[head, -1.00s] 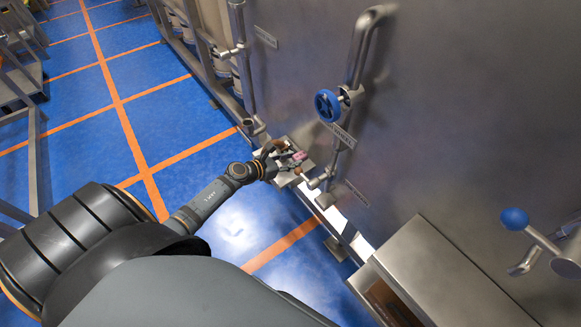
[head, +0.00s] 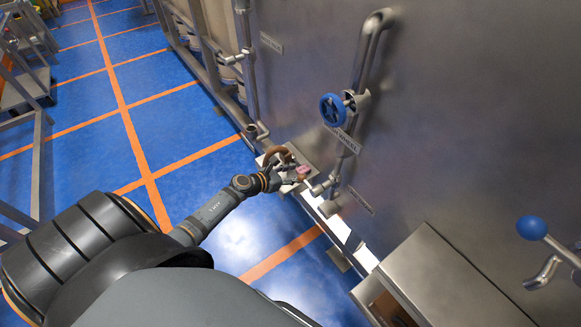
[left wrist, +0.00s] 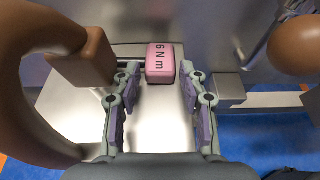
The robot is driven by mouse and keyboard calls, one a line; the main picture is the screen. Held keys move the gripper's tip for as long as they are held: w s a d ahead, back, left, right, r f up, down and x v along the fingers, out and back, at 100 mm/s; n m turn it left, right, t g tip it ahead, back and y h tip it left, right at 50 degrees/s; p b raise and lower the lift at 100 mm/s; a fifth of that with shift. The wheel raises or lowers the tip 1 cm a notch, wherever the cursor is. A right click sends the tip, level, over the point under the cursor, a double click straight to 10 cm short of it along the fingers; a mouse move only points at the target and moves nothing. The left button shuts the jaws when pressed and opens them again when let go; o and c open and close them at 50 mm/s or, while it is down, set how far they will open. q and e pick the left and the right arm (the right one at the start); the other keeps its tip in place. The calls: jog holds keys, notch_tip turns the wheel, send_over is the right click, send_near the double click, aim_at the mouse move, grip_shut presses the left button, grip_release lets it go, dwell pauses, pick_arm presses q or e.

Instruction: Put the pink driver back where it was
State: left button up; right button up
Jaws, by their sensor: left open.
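The pink driver (head: 303,169) sits on a small steel shelf (head: 312,160) against the tank wall. In the left wrist view its pink end (left wrist: 160,63) shows the marking "6 N m"; the rest of it is hidden. My left gripper (head: 285,178) is beside the driver in the head view. In the left wrist view the left gripper (left wrist: 160,82) is open, with nothing between its fingers, and the pink end lies just beyond the fingertips. I cannot tell whether they touch. My right gripper is in neither view.
A curved brown handle (left wrist: 30,90) with a brown block (left wrist: 85,60) stands close left of my fingers. A brown knob (left wrist: 298,45) is at the right. Pipes and a blue valve wheel (head: 333,109) are on the tank wall above. The blue floor (head: 190,120) is clear.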

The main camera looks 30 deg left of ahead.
pick_arm(q)
jog(key=v, duration=1.2)
jog(key=shift+r+p, duration=0.2)
jog(key=shift+p, duration=0.15)
jog(key=shift+a+f, duration=0.1)
